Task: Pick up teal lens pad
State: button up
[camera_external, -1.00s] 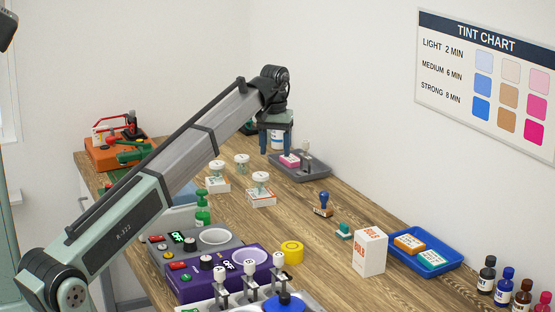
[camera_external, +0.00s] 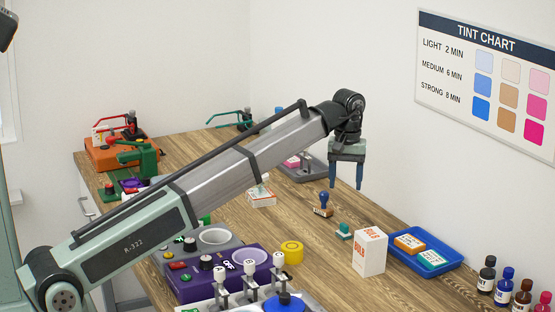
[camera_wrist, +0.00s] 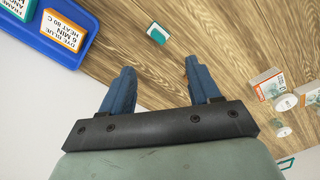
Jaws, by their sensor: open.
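A small teal pad with a white side (camera_external: 344,230) lies on the wooden bench between the blue-handled stamp and the white box. The pad also shows in the wrist view (camera_wrist: 157,34), at the top middle, beyond the fingertips and roughly in line with the gap between them. My gripper (camera_external: 346,181) points down with its two blue fingers apart and empty, above the bench and apart from the pad. In the wrist view the open fingers (camera_wrist: 159,66) hold nothing.
A blue-handled stamp (camera_external: 323,204) stands left of the pad, and a tall white box (camera_external: 370,251) stands to its right. A blue tray (camera_external: 455,264) with an orange and a teal-labelled box is further right. A purple device (camera_external: 205,289) and yellow roll (camera_external: 292,252) stand in front.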

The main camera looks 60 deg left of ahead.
aim_at(344, 224)
notch_tip(344, 224, down, 9)
jog(key=n, duration=0.7)
jog(key=shift+r+n, duration=0.2)
jog(key=shift+n, duration=0.2)
jog(key=shift+d+f, duration=0.2)
jog(key=shift+f, duration=2.4)
jog(key=shift+c, duration=0.3)
jog(key=c, duration=1.1)
